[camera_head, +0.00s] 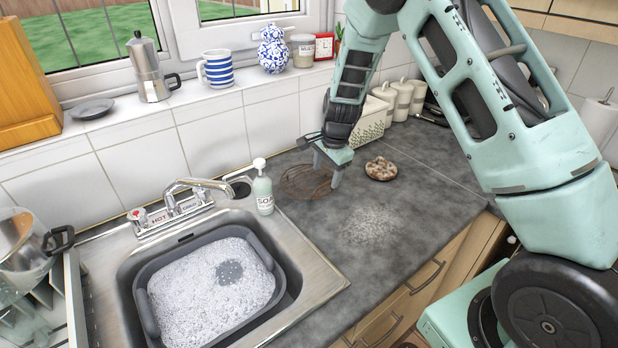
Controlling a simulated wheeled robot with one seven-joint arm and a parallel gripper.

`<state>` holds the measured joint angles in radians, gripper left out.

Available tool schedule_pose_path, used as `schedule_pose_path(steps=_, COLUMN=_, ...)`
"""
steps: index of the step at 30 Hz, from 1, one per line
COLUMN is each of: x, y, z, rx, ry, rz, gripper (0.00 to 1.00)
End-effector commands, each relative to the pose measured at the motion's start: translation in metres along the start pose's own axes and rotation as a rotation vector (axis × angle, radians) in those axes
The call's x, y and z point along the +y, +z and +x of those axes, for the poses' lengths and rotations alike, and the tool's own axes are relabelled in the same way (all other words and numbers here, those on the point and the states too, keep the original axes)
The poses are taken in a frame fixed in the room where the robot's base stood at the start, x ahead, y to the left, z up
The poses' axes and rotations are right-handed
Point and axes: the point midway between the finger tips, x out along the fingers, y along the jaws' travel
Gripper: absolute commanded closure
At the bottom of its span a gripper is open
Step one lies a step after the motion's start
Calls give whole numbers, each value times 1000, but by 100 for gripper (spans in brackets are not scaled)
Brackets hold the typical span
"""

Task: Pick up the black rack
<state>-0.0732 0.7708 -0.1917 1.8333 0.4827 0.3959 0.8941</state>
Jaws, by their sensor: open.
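A round, flat wire rack (297,181) lies on the grey worktop to the right of the soap bottle. It looks dark reddish brown rather than plain black, and it is the only round rack I see there. My gripper (327,174) points down over the right part of this rack, with its two fingers apart. The fingers and the gripper body hide some of the rack's right side. I cannot tell whether the fingertips touch the rack or the worktop.
A soap bottle (263,188) stands left of the rack by the sink. A small bowl of brown pieces (381,170) sits close on the right. A white patterned box (372,120) and canisters (401,99) stand behind. The front worktop is clear except for a pale powdery patch (370,224).

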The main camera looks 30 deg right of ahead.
Motion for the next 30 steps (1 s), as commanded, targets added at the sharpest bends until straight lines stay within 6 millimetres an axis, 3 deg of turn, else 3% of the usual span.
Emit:
schedule_pose_path(steps=11, x=-2, y=-3, z=26, rx=0, ry=1, rz=-1, gripper=37)
schedule_pose_path(steps=21, x=-5, y=-6, z=65, rx=-1, ry=0, rz=-1, gripper=37)
schedule_pose_path(steps=30, x=-5, y=-6, z=69, rx=0, ry=-1, rz=-1, gripper=37)
